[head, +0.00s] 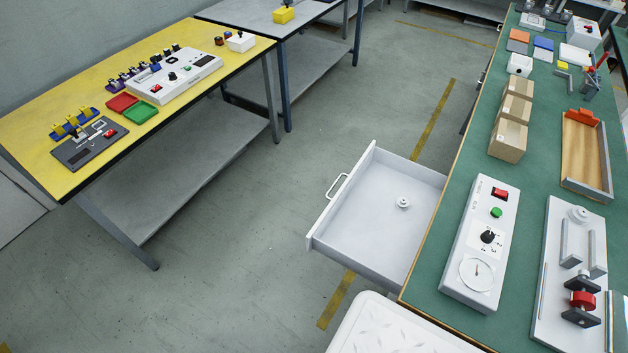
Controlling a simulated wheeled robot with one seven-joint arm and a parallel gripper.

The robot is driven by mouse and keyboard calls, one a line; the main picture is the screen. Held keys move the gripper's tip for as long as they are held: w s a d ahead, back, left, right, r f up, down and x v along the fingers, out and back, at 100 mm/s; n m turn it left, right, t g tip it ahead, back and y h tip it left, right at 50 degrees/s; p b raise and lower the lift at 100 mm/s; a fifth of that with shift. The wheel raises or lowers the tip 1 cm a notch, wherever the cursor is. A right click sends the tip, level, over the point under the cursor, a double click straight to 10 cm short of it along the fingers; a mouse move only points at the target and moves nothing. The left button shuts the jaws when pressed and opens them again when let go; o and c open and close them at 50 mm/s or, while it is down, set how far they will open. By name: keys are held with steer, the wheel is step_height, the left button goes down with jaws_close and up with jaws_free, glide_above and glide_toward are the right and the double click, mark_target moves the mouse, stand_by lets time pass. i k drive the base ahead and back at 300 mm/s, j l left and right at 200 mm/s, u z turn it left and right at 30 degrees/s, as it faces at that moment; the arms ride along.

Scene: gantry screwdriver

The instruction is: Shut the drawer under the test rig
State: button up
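The drawer (372,224) is pulled out from under the green-topped bench (452,225) on the right, and it stands wide open over the floor. It is light grey, with a wire handle (338,186) on its front panel, which faces left. A small white round part (403,203) lies inside it. The test rig (548,285) seems to be the white plate with posts and a red clamp on the bench top, to the right of the drawer. My gripper is not in view.
A white control box (483,240) with a dial and several cardboard boxes (511,120) stand on the green bench. A yellow bench (60,180) with devices stands at left. The floor (240,235) between is clear. A white textured surface (385,328) is at bottom, just below the drawer.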

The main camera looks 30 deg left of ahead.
mark_target(362, 229)
steer(key=j, duration=0.65)
steer(key=k+j, duration=0.15)
steer(key=j, duration=1.1)
steer(key=k+j, duration=0.15)
steer(key=j, duration=0.45)
